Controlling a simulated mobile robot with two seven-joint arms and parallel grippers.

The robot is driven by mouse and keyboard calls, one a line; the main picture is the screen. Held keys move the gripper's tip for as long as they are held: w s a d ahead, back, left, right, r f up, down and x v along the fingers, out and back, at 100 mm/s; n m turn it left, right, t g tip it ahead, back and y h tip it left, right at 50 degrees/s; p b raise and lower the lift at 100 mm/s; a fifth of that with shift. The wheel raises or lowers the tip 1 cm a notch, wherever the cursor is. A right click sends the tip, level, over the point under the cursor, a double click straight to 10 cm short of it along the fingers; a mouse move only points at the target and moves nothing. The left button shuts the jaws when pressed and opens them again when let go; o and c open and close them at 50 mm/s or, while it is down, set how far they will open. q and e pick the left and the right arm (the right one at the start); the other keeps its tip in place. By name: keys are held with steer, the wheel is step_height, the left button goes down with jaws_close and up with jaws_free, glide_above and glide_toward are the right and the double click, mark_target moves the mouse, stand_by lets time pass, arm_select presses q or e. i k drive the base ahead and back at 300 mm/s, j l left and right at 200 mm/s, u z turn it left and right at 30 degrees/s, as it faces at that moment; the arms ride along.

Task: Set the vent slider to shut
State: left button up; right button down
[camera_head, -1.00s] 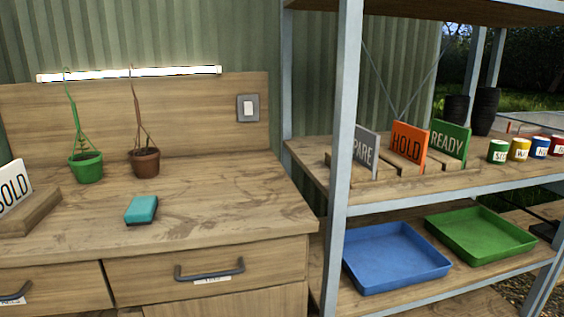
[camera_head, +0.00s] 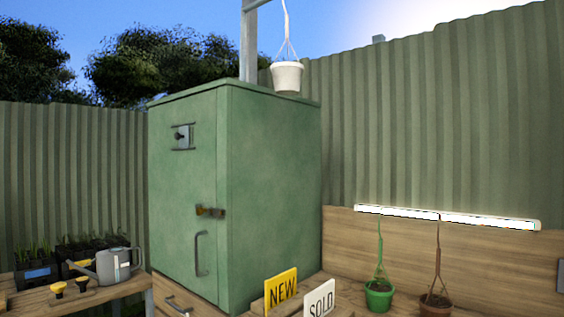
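A green cabinet (camera_head: 275,190) stands left of the middle of the head view. High on its door is a small grey metal plate with a dark knob between two dark rails, which looks like the vent slider (camera_head: 183,136). The knob seems to sit toward the left of the plate, but it is too small to tell its setting. A brown latch (camera_head: 210,211) and a vertical handle (camera_head: 201,254) are lower on the same door, which looks closed. Neither of my grippers is in view.
A bench at left holds a grey watering can (camera_head: 113,266) and seedling trays (camera_head: 38,270). Yellow NEW (camera_head: 281,290) and white SOLD (camera_head: 319,298) signs stand right of the cabinet. Green (camera_head: 379,296) and brown (camera_head: 434,305) hanging pots are at lower right.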

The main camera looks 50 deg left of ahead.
mark_target(182, 136)
steer(key=u, duration=2.3)
steer(key=i+j+z, duration=0.75)
steer(key=i+j, duration=0.05)
steer(key=j, duration=0.1)
